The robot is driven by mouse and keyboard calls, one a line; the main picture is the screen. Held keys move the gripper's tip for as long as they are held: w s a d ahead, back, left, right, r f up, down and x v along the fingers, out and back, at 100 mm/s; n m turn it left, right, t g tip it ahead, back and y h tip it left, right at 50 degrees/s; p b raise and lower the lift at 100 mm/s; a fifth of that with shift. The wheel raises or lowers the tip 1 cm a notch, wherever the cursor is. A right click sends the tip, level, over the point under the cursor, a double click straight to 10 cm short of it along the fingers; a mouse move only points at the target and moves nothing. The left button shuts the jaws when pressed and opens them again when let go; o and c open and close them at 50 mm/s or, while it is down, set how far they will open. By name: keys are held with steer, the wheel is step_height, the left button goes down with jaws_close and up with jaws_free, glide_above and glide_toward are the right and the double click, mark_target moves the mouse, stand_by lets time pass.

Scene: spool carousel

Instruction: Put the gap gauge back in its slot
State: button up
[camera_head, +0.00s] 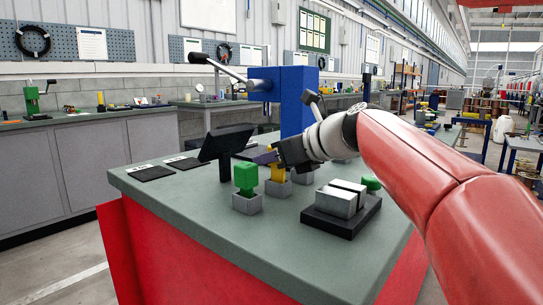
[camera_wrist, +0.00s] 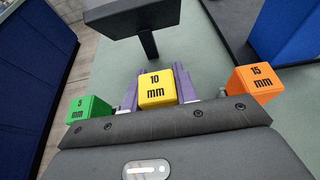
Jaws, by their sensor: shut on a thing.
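My gripper (camera_head: 268,158) has purple fingers, which also show in the wrist view (camera_wrist: 157,88). They are shut on the yellow 10 mm gap gauge (camera_wrist: 157,89). In the head view the yellow gauge (camera_head: 276,172) is upright, directly over a small grey holder (camera_head: 278,189). I cannot tell whether its lower end is inside the holder. The green 5 mm gauge (camera_head: 245,176) stands in another grey holder (camera_head: 247,204) to the left; its top shows in the wrist view (camera_wrist: 88,108).
A grey split block on a black base (camera_head: 341,212) stands at the front right, with a green piece (camera_head: 371,182) behind it. A tilted black panel (camera_head: 226,142) and a blue press (camera_head: 294,98) stand behind. The front left bench top (camera_head: 190,207) is clear.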

steer(key=shift+f+b, duration=0.45)
steer(key=shift+f, duration=0.3)
steer(key=o, duration=1.2)
steer(key=shift+c, duration=0.2)
steer(key=shift+v, duration=3.9)
